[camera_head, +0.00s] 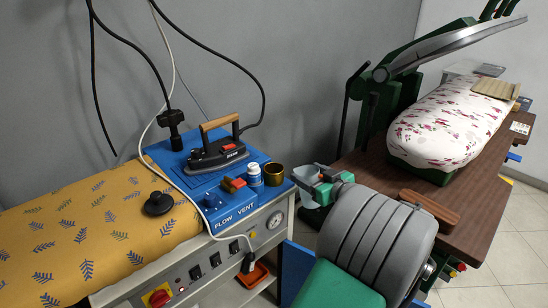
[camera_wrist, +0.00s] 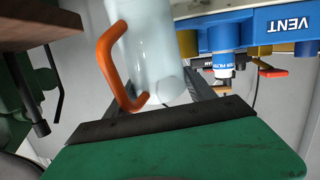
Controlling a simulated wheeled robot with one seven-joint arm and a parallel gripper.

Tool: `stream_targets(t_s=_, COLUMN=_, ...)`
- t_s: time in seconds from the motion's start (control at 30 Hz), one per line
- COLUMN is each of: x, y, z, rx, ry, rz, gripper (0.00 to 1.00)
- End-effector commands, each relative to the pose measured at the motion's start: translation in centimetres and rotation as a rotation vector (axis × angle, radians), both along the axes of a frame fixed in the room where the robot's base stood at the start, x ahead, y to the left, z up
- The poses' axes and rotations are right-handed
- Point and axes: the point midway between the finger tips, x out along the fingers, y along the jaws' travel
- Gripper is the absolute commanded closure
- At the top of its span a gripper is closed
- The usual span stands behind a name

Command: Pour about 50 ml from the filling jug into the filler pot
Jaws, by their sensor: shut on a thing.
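My gripper (camera_head: 328,185) is shut on the filling jug (camera_head: 312,172), a pale translucent vessel. In the wrist view the jug (camera_wrist: 150,45) fills the upper middle, with its orange handle (camera_wrist: 106,65) out to the left. That view is upside down, and the liquid level in the jug cannot be made out. The likely filler pot is a small brass-coloured open pot (camera_head: 274,174) at the right end of the blue ironing unit top. The jug is just right of the pot in the head view, apart from it. The pot's inside is dark.
A yellow patterned ironing board (camera_head: 80,235) lies left. A brown press table (camera_head: 480,210) with a floral pad (camera_head: 450,125) is right.

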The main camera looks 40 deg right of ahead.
Motion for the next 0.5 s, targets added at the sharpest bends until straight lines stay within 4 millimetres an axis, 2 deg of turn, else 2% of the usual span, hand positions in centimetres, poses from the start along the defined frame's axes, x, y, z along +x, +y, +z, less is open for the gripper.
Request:
stream_targets(t_s=0.03, x=0.4, y=0.2, z=1.4, rx=-0.01, ry=0.028, rz=0.003, gripper=1.0)
stream_targets(t_s=0.5, x=3.8, y=1.3, z=2.9, rx=-0.099, ry=0.321, rz=0.005, gripper=1.0)
